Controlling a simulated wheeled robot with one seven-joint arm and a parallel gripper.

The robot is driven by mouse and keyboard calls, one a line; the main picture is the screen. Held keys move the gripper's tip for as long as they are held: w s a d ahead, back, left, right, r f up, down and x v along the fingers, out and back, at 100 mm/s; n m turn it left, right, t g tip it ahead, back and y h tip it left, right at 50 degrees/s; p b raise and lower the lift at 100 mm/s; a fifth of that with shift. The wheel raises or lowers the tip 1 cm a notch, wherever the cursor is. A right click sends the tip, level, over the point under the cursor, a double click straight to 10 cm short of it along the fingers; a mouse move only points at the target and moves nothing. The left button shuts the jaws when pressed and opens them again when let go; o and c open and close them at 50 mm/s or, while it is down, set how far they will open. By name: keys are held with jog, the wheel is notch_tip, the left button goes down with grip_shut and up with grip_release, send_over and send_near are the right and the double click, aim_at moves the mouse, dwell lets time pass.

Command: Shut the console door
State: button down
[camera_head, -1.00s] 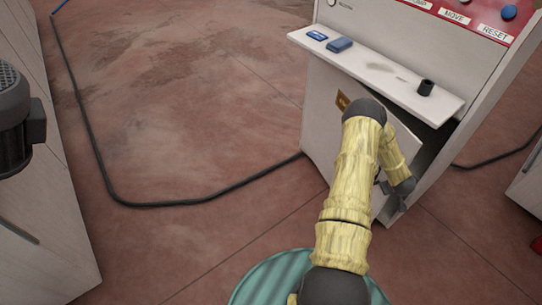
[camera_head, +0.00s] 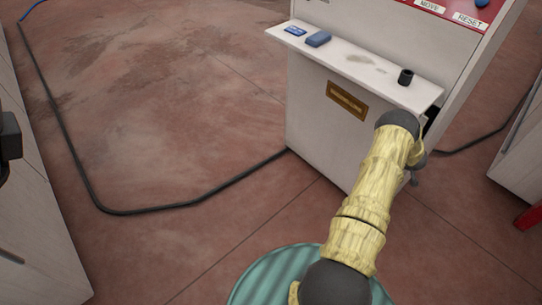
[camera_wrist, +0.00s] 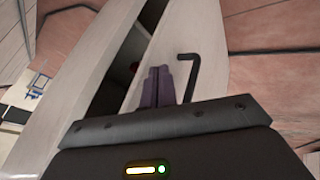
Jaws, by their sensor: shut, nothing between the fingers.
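The console (camera_head: 465,60) stands at the right in the head view. Its pale door (camera_head: 325,135), with a brass-coloured plate (camera_head: 346,100), is below the shelf. The door stands slightly ajar, with a dark gap between its edge and the cabinet in the wrist view, where the door (camera_wrist: 210,85) also shows. A black bent handle (camera_wrist: 194,65) is on the door. My gripper (camera_wrist: 158,72) has its purple fingers together and empty, just left of the handle, over the door near its free edge. I cannot tell whether they touch it.
The console shelf (camera_head: 365,72) juts out above the door and carries blue items (camera_head: 318,39) and a black cylinder (camera_head: 405,76). A black cable (camera_head: 150,208) runs over the red floor to the console. Open floor lies left of the console.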

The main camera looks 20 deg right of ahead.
dwell(0.6)
jog(key=s+a+f+v, duration=0.1)
jog(key=a+v, duration=0.1)
jog(key=v, duration=1)
jog(key=shift+a+f, duration=0.15)
jog(key=shift+f, duration=0.15)
dwell(0.3)
